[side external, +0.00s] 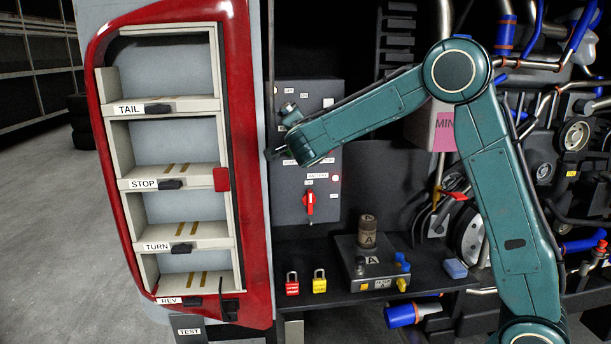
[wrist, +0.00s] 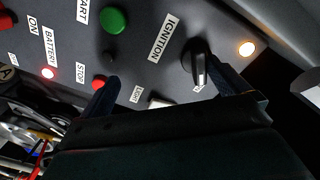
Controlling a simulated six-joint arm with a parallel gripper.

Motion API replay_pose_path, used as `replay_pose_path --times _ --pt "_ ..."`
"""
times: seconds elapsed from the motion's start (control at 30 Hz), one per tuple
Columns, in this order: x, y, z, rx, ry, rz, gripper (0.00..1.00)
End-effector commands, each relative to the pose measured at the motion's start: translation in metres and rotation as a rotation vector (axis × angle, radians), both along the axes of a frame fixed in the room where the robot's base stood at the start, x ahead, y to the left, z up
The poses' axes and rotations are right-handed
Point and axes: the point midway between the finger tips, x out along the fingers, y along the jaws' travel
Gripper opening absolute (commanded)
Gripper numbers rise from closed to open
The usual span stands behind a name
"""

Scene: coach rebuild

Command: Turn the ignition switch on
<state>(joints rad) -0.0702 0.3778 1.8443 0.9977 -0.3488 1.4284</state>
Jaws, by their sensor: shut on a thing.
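The ignition switch (wrist: 198,65) shows in the wrist view as a dark round knob with a light-edged handle, beside its IGNITION label (wrist: 166,37). The handle points toward the lower edge, at a small label that is mostly hidden. An amber lamp (wrist: 246,48) glows to its right. My gripper (wrist: 168,90) is shut on the ignition switch; its right finger lies against the knob, and the left finger's contact is not clear. In the side view my gripper (side external: 277,152) is at the left edge of the grey control panel (side external: 290,210), and my wrist hides the switch.
The wrist view shows a green START button (wrist: 112,20), a red STOP button (wrist: 100,82) close to the left finger, and a lit red battery lamp (wrist: 48,73). A red battery switch (side external: 310,203) sits lower on the panel. Red (side external: 292,284) and yellow (side external: 319,281) padlocks stand on the shelf.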

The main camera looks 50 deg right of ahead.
Motion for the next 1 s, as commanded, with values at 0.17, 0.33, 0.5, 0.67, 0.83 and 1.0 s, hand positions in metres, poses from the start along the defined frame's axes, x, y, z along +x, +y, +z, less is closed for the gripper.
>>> replay_pose_path --times 0.17,0.33,0.5,0.67,0.83,1.0 --pt "0.029 0.024 0.03 0.401 -0.471 0.055 0.89" --pt "0.027 0.026 0.03 0.403 -0.469 0.055 0.89" --pt "0.019 0.033 0.031 0.402 -0.473 0.057 0.89" --pt "0.011 0.041 0.033 0.4 -0.476 0.057 0.52" --pt "0.001 0.048 0.032 0.397 -0.471 0.051 0.44" --pt "-0.008 0.055 0.032 0.396 -0.47 0.049 0.44"
